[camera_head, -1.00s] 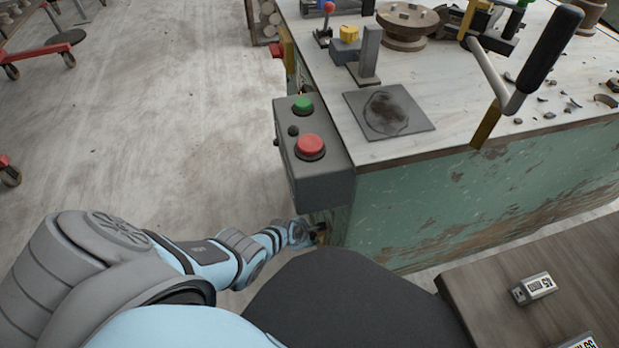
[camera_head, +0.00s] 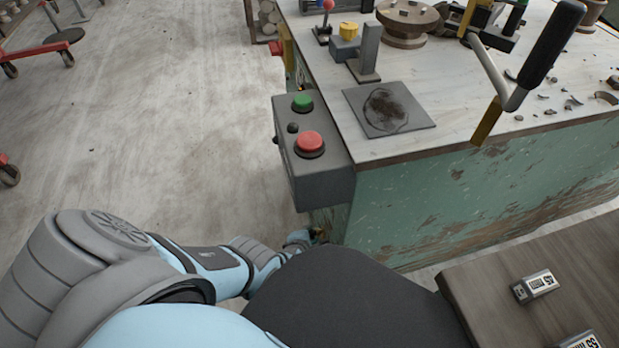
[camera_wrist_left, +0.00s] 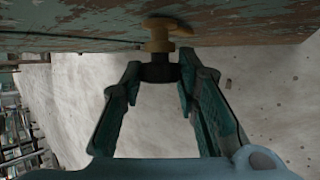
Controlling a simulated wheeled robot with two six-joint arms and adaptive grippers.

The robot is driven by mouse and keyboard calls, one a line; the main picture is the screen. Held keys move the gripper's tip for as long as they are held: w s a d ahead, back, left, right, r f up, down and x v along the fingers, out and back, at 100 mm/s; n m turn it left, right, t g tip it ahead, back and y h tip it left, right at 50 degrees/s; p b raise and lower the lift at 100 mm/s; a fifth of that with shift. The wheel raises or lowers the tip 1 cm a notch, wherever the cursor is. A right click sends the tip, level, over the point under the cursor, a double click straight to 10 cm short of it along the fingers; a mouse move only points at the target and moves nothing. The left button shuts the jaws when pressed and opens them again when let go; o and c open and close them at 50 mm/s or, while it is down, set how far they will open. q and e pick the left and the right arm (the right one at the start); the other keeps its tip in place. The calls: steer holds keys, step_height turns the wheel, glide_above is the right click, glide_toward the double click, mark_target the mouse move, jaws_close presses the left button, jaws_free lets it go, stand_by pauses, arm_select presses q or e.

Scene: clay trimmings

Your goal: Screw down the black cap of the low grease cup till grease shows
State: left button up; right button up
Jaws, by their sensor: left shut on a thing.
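In the left wrist view, the grease cup's black cap (camera_wrist_left: 160,72) sits below a brass body (camera_wrist_left: 160,38) on the worn green machine side. My left gripper (camera_wrist_left: 161,64) has one fingertip on each side of the cap and is shut on it. No grease can be made out at this size. In the head view, my left gripper (camera_head: 318,236) is low by the machine's corner, mostly hidden behind my own dark body part, and the cup is too small to tell there. My right gripper is not in view.
A grey control box (camera_head: 312,170) with a green and a red button overhangs the left arm's wrist area. The machine's top (camera_head: 450,120) carries a lever, a wheel and clay scraps. A wooden surface (camera_head: 490,285) is at the lower right.

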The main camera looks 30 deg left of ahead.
arm_select(q)
steer(key=o, duration=1.2)
steer(key=shift+c, duration=0.2)
